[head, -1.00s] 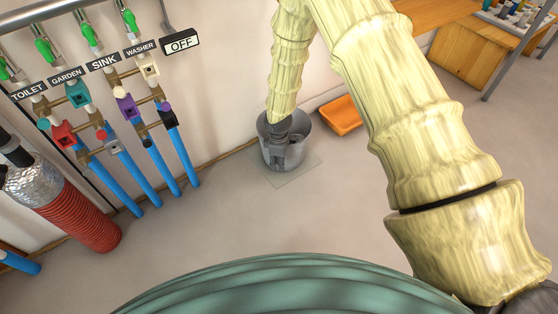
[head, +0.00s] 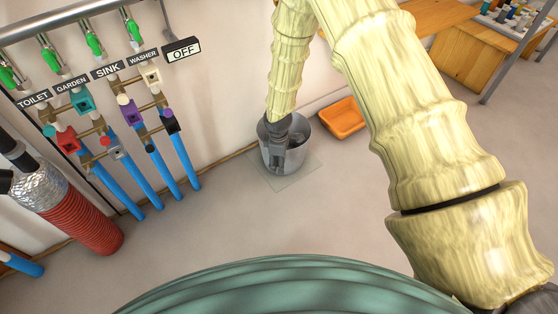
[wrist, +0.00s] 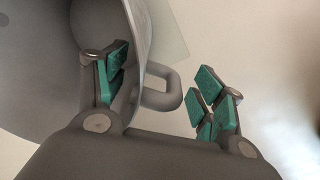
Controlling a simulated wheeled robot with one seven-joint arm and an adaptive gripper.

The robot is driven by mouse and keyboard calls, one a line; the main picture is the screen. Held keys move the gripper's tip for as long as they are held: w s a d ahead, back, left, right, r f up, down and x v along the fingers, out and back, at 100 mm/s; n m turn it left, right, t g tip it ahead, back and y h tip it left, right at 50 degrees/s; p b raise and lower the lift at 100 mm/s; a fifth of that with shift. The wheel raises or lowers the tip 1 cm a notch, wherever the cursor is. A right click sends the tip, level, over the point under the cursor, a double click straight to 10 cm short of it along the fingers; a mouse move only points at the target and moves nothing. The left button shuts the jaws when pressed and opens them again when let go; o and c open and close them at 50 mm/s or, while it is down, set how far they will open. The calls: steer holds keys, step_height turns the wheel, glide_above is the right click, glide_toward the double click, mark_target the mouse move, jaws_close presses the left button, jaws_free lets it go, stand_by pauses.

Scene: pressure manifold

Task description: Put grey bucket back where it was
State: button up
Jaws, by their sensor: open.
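The grey bucket (head: 267,153) stands upright on a pale, see-through square (head: 297,177) on the floor near the wall. My gripper (head: 289,152) reaches down into its mouth from above. In the wrist view the bucket (wrist: 45,75) fills the left side, with its wall and a grey loop handle (wrist: 163,92) near the middle. There my gripper (wrist: 162,72) is open, its green-padded fingers spread. The left finger is on the inner side of the bucket wall and the right finger is outside over the floor. Whether either finger touches the bucket cannot be told.
An orange tray (head: 343,118) lies on the floor right of the bucket. Labelled valves with blue pipes (head: 135,170) and a red ribbed hose (head: 85,222) are at the left. A wooden cabinet (head: 475,62) is at the back right. Floor in front of the bucket is clear.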

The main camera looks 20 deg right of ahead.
steer(key=r+p, duration=0.1)
steer(key=r, duration=0.2)
steer(key=r+p, duration=0.2)
steer(key=r, duration=0.1)
steer(key=r+p, duration=0.1)
steer(key=r, duration=0.2)
steer(key=shift+s+a, duration=0.15)
steer(key=shift+s, duration=0.2)
steer(key=s+d+f+m+g+y, duration=0.1)
steer(key=s+f+m, duration=0.35)
steer(key=s, duration=0.65)
steer(key=s+f+m+y, duration=0.1)
steer(key=s+f+m, duration=0.3)
steer(key=s, duration=0.6)
steer(key=s+d+m, duration=0.2)
steer(key=s, duration=0.7)
steer(key=s+d+m+h, duration=0.1)
steer(key=s+d+m, duration=0.2)
steer(key=s, duration=0.6)
steer(key=shift+s+f+h, duration=0.2)
steer(key=shift+f+h, duration=0.1)
steer(key=shift+f, duration=0.1)
